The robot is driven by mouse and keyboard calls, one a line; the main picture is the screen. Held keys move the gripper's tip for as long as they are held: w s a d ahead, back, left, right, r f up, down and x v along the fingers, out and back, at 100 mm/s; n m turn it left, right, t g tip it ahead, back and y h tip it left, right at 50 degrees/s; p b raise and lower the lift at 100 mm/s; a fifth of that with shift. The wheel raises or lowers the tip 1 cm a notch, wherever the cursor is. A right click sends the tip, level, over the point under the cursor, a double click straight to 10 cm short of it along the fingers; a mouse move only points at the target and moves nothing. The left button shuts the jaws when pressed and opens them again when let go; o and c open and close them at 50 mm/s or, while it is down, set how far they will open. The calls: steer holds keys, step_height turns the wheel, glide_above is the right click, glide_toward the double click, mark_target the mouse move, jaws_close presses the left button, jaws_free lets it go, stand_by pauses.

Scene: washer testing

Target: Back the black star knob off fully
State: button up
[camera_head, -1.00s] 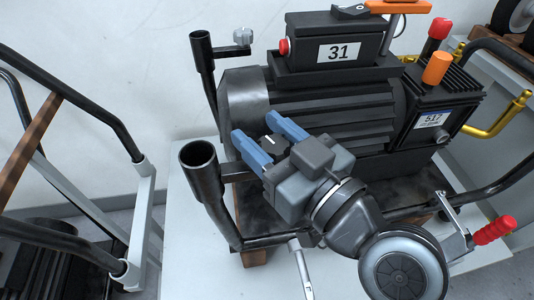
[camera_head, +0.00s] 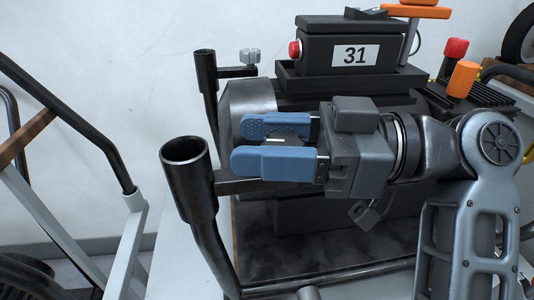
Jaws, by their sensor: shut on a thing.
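My gripper (camera_head: 246,145) reaches in from the right with its two blue fingers level and pointing left. The fingers are shut on the black star knob (camera_head: 263,142), which shows only as a small dark patch between them. Most of the knob is hidden by the fingers, so its lobes and thread cannot be made out. It sits just right of the near black tube socket (camera_head: 186,165), above a dark bar (camera_head: 235,184) that runs right from the socket under the lower finger.
A black control box marked 31 (camera_head: 341,55) with a red button sits on the machine behind my gripper. A far tube (camera_head: 207,80) carries a small silver knob (camera_head: 250,57). Orange and red caps stand at right. A cart frame (camera_head: 75,125) is at left.

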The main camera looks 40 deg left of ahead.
mark_target(305, 142)
steer(key=shift+s+d+n+g+h+b, duration=0.15)
steer(key=shift+n+g+h+b, duration=0.4)
steer(key=shift+n+g+h, duration=0.75)
steer(key=o, duration=1)
steer(key=shift+c, duration=0.2)
steer(key=shift+v, duration=3.85)
